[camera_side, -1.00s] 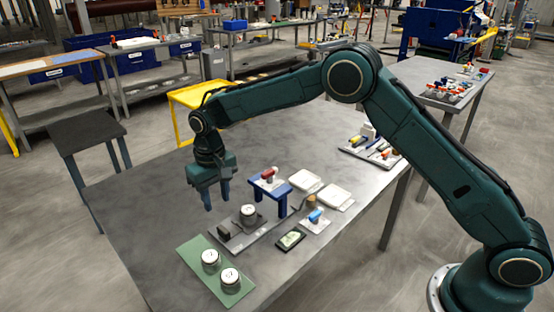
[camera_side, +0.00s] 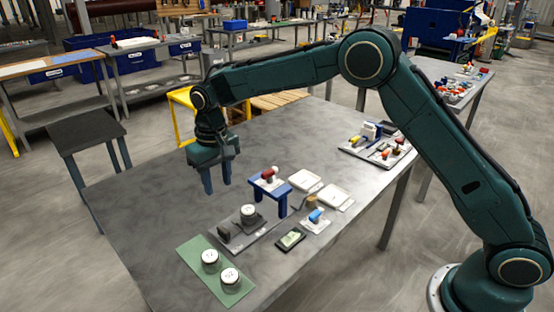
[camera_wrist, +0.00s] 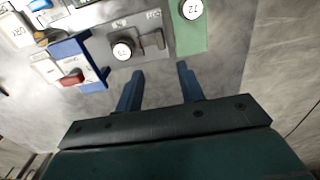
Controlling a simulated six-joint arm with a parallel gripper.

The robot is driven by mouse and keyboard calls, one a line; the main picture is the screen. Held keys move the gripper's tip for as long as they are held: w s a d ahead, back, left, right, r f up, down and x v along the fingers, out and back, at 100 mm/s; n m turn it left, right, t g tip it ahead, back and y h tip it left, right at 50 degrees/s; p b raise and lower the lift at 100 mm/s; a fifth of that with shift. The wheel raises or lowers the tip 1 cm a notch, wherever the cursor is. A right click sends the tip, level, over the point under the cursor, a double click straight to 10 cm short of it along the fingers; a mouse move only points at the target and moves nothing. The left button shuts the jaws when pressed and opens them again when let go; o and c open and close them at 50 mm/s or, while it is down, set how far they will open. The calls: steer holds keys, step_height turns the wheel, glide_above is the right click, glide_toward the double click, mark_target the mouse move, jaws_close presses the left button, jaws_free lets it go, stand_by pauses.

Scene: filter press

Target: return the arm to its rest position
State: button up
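My gripper (camera_side: 218,188) hangs over the bare left part of the grey table (camera_side: 140,205), fingers pointing down. Its two fingers are apart with nothing between them, as the wrist view also shows (camera_wrist: 160,72). It is behind and left of the blue stand (camera_side: 282,199) and clear of it. My upper arm reaches up from the base at the lower right and the forearm runs left over the table.
A grey plate (camera_side: 261,232) carries a round labelled canister (camera_side: 248,215). A green mat (camera_side: 190,252) holds two more canisters. A red-handled item (camera_side: 269,173) sits on the blue stand. White trays (camera_side: 305,181) and a tray of coloured parts (camera_side: 347,151) lie further right.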

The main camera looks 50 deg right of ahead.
steer(key=s+d+r+t, duration=0.1)
steer(key=s+d+r, duration=0.4)
steer(key=s+r, duration=0.3)
steer(key=s+d+r+t, duration=0.2)
steer(key=s+d+r, duration=0.3)
steer(key=s+r, duration=0.25)
steer(key=s+d+t, duration=0.1)
steer(key=s+d, duration=0.2)
steer(key=s, duration=0.7)
steer(key=s+d+t, duration=0.1)
steer(key=s+d, duration=0.1)
steer(key=s, duration=0.9)
steer(key=shift+s+d+f, duration=0.3)
steer(key=shift+d+f, duration=0.1)
